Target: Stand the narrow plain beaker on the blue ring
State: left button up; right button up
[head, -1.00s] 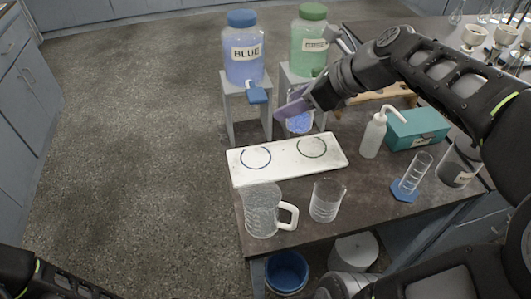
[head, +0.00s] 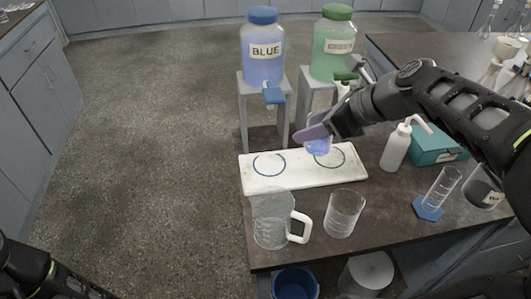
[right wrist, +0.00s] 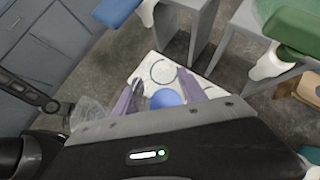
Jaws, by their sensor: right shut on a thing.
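My right gripper (head: 314,133) is shut on the narrow plain beaker (head: 319,147), which holds blue liquid. The beaker looks upright and is over the back of the white board (head: 309,175), near the dark ring (head: 331,163). The gripper partly hides it. The blue ring (head: 269,176) lies bare on the board's left half, to the left of the beaker. In the right wrist view, the blue liquid (right wrist: 166,98) shows between the fingers, and the blue ring (right wrist: 163,83) is beyond it. My left arm enters at the lower left, but its gripper is out of view.
A handled jug (head: 270,222) and a wider clear beaker (head: 344,214) stand in front of the board. Behind are the blue carboy (head: 262,65) and green carboy (head: 331,68) on stands. A wash bottle (head: 396,149), teal box (head: 431,150) and cylinder (head: 438,190) are at right.

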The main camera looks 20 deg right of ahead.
notch_tip(320, 180, down, 12)
jog(key=b, duration=0.3)
jog(key=w+a, duration=0.1)
jog(key=w, duration=0.1)
jog(key=w+a, duration=0.2)
jog(key=w, duration=0.1)
jog(key=w+a, duration=0.1)
jog(key=w, duration=0.1)
jog(key=shift+w+a, duration=0.3)
jog(key=shift+w, duration=0.1)
jog(key=shift+w+a, duration=0.1)
jog(key=shift+w+a+p, duration=0.15)
jog(key=shift+w+p, duration=0.1)
jog(key=shift+p, duration=0.05)
jog(key=w, duration=0.1)
jog(key=w+a, duration=0.1)
jog(key=shift+w+a+f, duration=0.3)
jog(key=shift+w+f, duration=0.05)
jog(key=shift+f, duration=0.25)
jog(key=shift+f, duration=0.15)
jog(key=o, duration=1.4)
